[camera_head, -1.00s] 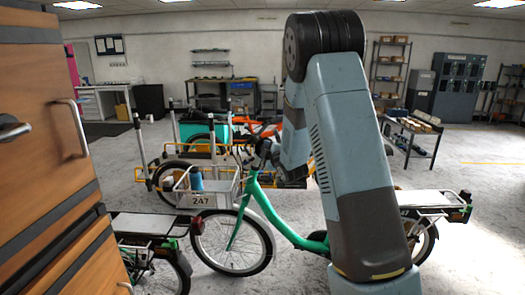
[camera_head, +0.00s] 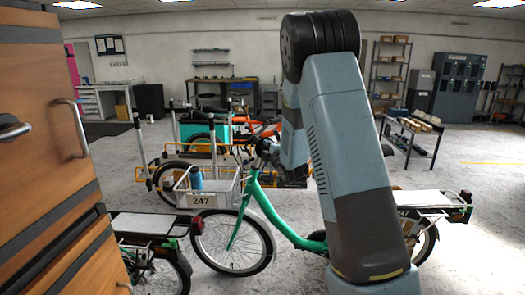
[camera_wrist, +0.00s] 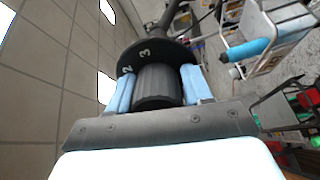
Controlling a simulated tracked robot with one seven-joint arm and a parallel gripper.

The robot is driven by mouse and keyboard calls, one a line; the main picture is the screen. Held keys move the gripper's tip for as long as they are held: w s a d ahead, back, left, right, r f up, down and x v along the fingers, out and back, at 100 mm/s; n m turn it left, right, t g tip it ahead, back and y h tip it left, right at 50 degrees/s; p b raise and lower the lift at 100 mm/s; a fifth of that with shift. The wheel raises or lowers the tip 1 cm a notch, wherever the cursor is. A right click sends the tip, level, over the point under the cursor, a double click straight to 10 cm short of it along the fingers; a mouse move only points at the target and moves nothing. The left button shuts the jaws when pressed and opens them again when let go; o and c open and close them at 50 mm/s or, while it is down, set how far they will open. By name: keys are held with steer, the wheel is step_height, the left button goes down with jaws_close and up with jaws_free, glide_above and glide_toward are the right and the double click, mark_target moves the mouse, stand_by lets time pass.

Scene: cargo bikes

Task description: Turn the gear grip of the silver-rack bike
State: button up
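The green bike (camera_head: 283,222) stands in the middle of the head view, with a silver front rack (camera_head: 219,190) bearing a 247 plate. Its handlebar end is partly hidden behind my arm. In the wrist view, the gear grip (camera_wrist: 160,84) is a black ribbed cylinder below a wider dark collar (camera_wrist: 150,54) marked 2 and 3. My gripper (camera_wrist: 160,88) has its light blue finger pads on either side of the ribbed grip, seemingly pressed against it. In the head view my gripper is mostly hidden behind the forearm.
A wooden cabinet (camera_head: 45,150) is close on the left. Another bike's rear rack (camera_head: 150,224) is at lower left; other bikes stand behind. Open floor lies to the right.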

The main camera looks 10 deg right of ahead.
steer(key=o, duration=0.3)
steer(key=shift+o, duration=0.2)
steer(key=s+d, duration=0.2)
steer(key=s, duration=1.1)
steer(key=shift+s+d+r, duration=0.2)
steer(key=shift+s+r, duration=0.05)
steer(key=s+r+m+g+h, duration=0.1)
steer(key=s+r+m+g, duration=0.3)
steer(key=s+m, duration=0.3)
steer(key=s+r+m+g+h, duration=0.2)
steer(key=s+r+m+g, duration=0.2)
steer(key=s, duration=1.1)
step_height(320, 180, up, 3)
steer(key=m, duration=0.3)
steer(key=shift+s+a+m+h, duration=0.3)
steer(key=s+a+m+g, duration=0.1)
steer(key=s, duration=0.3)
steer(key=s+a+m+g, duration=0.1)
steer(key=s, duration=0.4)
steer(key=s+a+m+g, duration=0.1)
steer(key=s, duration=0.3)
steer(key=shift+s+r+m+g, duration=0.25)
steer(key=shift+r+m+g, duration=0.05)
